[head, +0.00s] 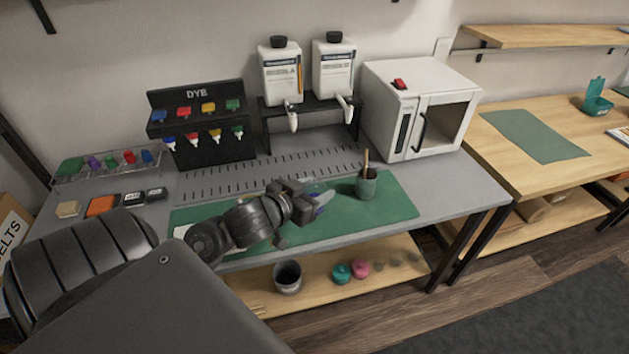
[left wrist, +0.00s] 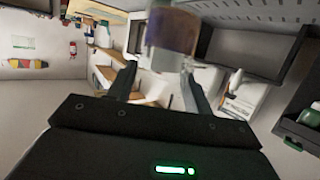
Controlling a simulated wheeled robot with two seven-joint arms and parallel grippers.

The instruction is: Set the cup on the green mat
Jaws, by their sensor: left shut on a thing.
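My left gripper (head: 300,196) reaches in from the left, low over the green mat (head: 395,205) on the grey workbench. It is shut on a small, partly clear cup with blue in it (head: 322,198), partly hidden behind the fingers. In the left wrist view the cup (left wrist: 172,32) shows blurred between the fingertips, with a bluish-purple band and a brownish part. I cannot tell whether the cup touches the mat. My right gripper is not in view.
A dark grey cup with a wooden stick (head: 367,185) stands on the mat just right of the held cup. Behind are a dye rack (head: 200,130), two white bottles (head: 283,72) and a white oven (head: 395,85). Another green mat (head: 533,136) lies on the right table.

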